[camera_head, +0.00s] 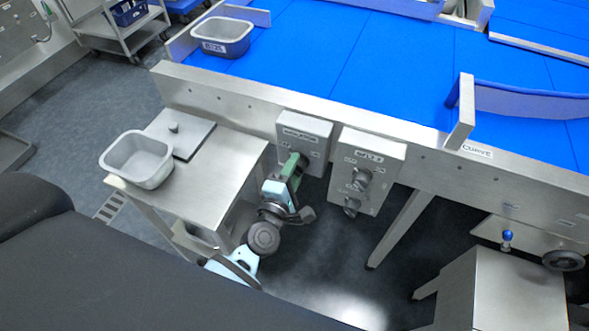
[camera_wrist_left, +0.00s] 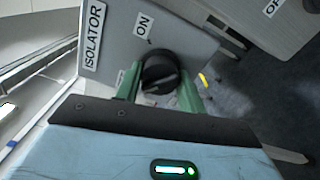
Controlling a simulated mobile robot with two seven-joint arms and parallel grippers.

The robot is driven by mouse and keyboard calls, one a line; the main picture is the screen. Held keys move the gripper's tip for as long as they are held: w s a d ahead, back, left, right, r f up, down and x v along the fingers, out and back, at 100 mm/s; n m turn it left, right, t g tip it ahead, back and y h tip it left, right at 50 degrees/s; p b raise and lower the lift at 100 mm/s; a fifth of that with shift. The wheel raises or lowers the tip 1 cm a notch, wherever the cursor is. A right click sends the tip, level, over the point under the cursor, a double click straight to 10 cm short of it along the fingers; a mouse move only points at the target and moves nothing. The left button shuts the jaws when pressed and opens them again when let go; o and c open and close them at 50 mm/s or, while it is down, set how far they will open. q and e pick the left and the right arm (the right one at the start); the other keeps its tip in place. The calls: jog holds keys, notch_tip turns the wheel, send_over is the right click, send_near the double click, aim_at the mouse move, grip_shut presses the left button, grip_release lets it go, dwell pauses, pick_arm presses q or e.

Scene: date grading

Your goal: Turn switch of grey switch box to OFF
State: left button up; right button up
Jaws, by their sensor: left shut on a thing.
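The grey switch box (camera_head: 307,130), labelled ISOLATOR, is mounted on the front side of the conveyor. It also shows in the left wrist view (camera_wrist_left: 180,30), with an ON label (camera_wrist_left: 143,24) above its black rotary switch (camera_wrist_left: 160,70). My left gripper (camera_head: 297,162) reaches up to the box's front from below. In the left wrist view its green fingers (camera_wrist_left: 158,88) are shut on the switch, one on each side. A small label beside the left finger is partly hidden, and the switch's exact pointing direction is unclear. My right gripper is not in view.
A second grey box (camera_head: 385,147) with two black knobs sits just right of the switch box. A steel side table (camera_head: 225,165) with a grey tub (camera_head: 138,160) and a flat plate stands at left. The blue conveyor belt (camera_head: 330,45) runs behind. Dark floor lies below.

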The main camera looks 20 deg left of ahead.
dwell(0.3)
pick_arm(q)
jog(key=o, duration=1)
jog(key=shift+c, duration=0.2)
jog(key=shift+s, duration=0.1)
jog(key=s, duration=0.7)
jog(key=shift+s, duration=0.35)
jog(key=shift+a, duration=0.1)
